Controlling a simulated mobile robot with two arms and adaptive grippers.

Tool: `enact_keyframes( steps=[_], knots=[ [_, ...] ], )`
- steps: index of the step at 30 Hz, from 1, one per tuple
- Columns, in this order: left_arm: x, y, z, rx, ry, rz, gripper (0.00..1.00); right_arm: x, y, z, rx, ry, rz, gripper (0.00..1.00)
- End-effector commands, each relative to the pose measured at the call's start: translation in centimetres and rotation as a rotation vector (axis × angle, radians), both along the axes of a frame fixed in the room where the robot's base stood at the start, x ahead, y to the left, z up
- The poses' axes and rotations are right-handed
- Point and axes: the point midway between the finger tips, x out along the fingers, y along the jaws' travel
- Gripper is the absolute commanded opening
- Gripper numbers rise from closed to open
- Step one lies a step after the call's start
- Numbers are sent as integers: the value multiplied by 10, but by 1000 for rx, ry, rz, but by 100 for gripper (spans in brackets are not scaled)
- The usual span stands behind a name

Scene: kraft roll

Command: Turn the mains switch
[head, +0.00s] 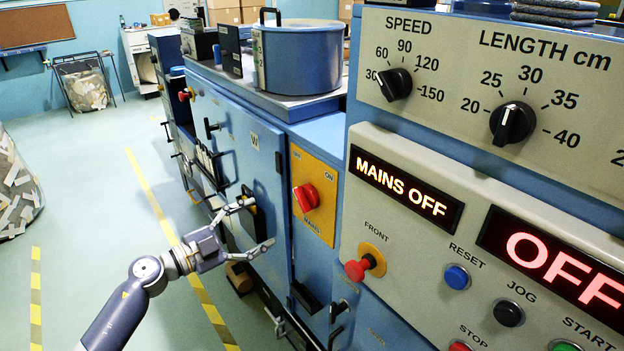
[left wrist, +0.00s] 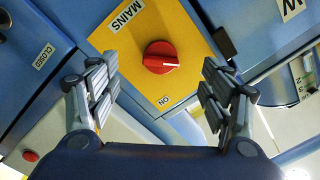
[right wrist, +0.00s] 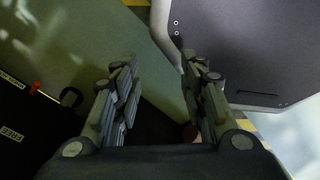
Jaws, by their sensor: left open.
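The mains switch (head: 307,197) is a red knob on a yellow plate (head: 325,228) on the blue machine's side. In the left wrist view the switch (left wrist: 160,57) lies between the spread fingers, beyond their tips, and its white mark points right. The plate there reads MAINS, with ON below the knob. My left gripper (head: 262,222) is open and empty, left of the plate in the head view and apart from the knob. My right gripper (right wrist: 162,90) shows only in its wrist view, fingers apart with nothing between. A lit display (head: 405,188) reads MAINS OFF.
A control panel (head: 450,235) with buttons and a red FRONT stop knob (head: 365,264) stands right of the switch. The blue cabinet door (head: 240,150) with black handles is behind my left gripper.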

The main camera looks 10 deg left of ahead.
Motion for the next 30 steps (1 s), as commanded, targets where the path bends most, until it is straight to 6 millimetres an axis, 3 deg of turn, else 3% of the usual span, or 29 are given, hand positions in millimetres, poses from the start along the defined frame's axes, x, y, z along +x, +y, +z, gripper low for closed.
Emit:
enact_keyframes(
  steps=[5, 12, 16, 20, 25, 30],
  knots=[
    [2, -8, 13, 25, -12, -24, 73, 13, 0, 3, 0, -17, 2, 39],
    [33, -31, 15, 19, -13, -21, 73, -28, -19, 9, -24, 44, 6, 39],
    [53, -47, 14, 19, -13, -21, 73, -39, -23, 12, -30, 59, 7, 39],
    [69, -59, 13, 21, -12, -21, 73, -29, -21, 14, -27, 44, 6, 39],
    [81, -68, 11, 22, -11, -21, 73, -4, -11, 16, -14, 4, 4, 39],
    [83, -71, 11, 23, -10, -21, 73, 1, -2, 16, -2, -3, 0, 39]
  ],
)
